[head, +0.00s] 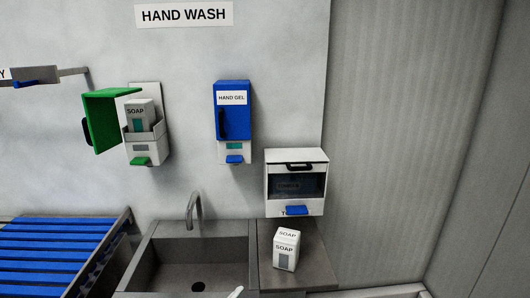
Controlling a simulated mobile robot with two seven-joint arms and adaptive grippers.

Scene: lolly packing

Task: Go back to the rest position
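Neither of my grippers shows in the head view. A small pale tip (236,292) pokes in at the bottom edge, in front of the sink; I cannot tell what it belongs to. The soap dispenser (144,150) on the wall has its green cover (104,122) swung open to the left. A white soap pack (139,116) sits upright in it. A second soap pack (286,249) stands on the steel counter (314,270) to the right of the sink, with nothing touching it from above.
A steel sink (160,243) with a tap (194,210) is at the bottom middle. A closed blue hand gel dispenser (233,122) and a white towel dispenser (295,155) hang on the wall. A blue slatted rack (45,256) is at left. A corrugated wall (400,130) bounds the right.

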